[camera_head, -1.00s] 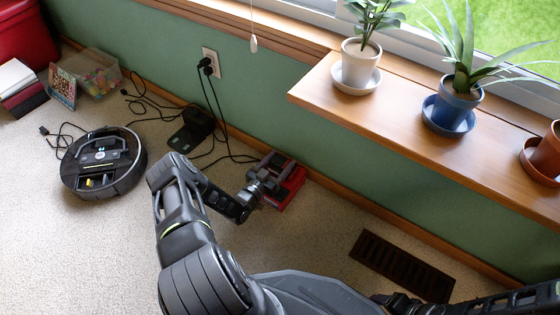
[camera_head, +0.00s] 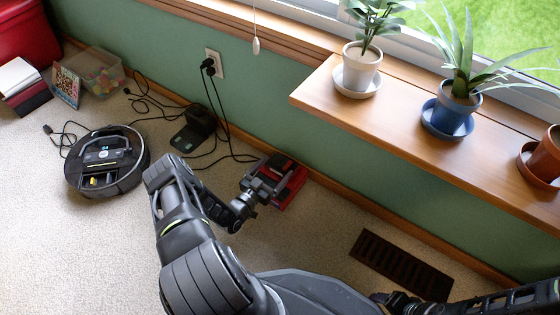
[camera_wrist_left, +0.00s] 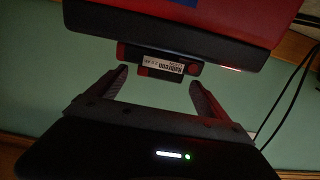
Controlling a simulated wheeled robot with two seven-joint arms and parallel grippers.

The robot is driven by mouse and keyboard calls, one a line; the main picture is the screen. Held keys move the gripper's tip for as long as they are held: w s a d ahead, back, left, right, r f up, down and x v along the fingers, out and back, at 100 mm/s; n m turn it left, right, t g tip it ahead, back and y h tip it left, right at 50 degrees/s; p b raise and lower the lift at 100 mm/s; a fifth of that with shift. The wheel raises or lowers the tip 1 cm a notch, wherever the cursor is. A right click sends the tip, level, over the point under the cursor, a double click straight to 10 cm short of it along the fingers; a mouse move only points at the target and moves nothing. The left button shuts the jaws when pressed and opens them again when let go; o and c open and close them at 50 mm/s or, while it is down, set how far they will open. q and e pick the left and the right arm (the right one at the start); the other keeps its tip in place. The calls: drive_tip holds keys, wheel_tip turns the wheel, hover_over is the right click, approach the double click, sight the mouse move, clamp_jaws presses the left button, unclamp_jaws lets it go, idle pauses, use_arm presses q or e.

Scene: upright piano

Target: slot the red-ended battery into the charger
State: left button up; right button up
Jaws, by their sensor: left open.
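The charger (camera_head: 291,187) is a red box with black parts on the floor against the green wall. It also fills the top of the left wrist view (camera_wrist_left: 190,12), with a dark lower edge. A small dark battery (camera_wrist_left: 162,64) with a white label and red at its end shows just beyond that edge. I cannot tell whether it is seated in the charger. My left gripper (camera_head: 264,184) is over the charger's near left side; in its wrist view its fingers (camera_wrist_left: 158,88) are open, with the battery ahead between them, not gripped. My right arm enters at lower right; its jaws are unclear.
A robot vacuum (camera_head: 105,160) and its black dock (camera_head: 192,132) lie to the left, with cables around. A wooden shelf (camera_head: 400,115) with potted plants overhangs at the right. A floor vent (camera_head: 400,265) lies below it. Carpet at lower left is clear.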

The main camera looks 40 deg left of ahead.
use_arm(q)
drive_tip(key=s, duration=0.3)
drive_tip(key=shift+s+d+p, duration=0.1)
drive_tip(key=shift+s+p, duration=0.15)
drive_tip(key=shift+p, duration=0.1)
idle(0.5)
